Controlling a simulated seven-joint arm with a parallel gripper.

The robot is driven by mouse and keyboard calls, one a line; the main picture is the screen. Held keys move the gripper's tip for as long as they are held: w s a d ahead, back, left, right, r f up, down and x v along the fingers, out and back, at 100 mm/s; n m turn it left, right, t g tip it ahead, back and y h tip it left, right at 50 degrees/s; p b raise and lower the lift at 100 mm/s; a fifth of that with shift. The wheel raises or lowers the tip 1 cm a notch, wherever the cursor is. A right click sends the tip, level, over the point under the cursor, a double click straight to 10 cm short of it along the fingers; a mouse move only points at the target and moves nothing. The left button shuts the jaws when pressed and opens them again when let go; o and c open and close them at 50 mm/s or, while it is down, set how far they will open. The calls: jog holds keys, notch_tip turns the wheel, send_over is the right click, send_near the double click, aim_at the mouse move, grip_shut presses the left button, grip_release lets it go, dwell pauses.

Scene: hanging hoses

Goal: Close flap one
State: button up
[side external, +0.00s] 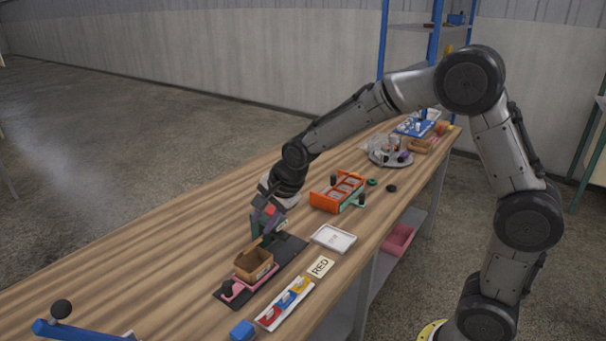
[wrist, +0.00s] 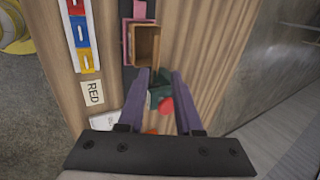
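A small brown open-topped box (side external: 254,264) sits on a pink holder (side external: 238,291) on a dark mat. It also shows in the wrist view (wrist: 146,46), with its open inside facing the camera. I cannot tell which part of it is flap one. My gripper (side external: 266,232) is just behind the box, low over the mat. In the wrist view my gripper (wrist: 160,76) has its two purple fingers apart, tips near the box's edge. A dark green piece (wrist: 158,88) with a red round part (wrist: 166,106) shows between the fingers; I see no grip on it.
A strip with red, blue and yellow blocks (side external: 286,303) and a RED card (side external: 320,267) lie beside the mat. A white tray (side external: 333,239) and an orange rack (side external: 338,192) stand farther back. A blue block (side external: 243,331) is near the front. The table's left side is clear.

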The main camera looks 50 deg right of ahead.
jog(key=s+a+r+n+y, duration=0.1)
jog(key=s+r+n, duration=0.4)
jog(key=s+r, duration=0.6)
jog(key=shift+s+r+t+y, duration=0.35)
jog(key=shift+r+y, duration=0.45)
jog(key=shift+r, duration=1.4)
jog(key=shift+w, duration=0.1)
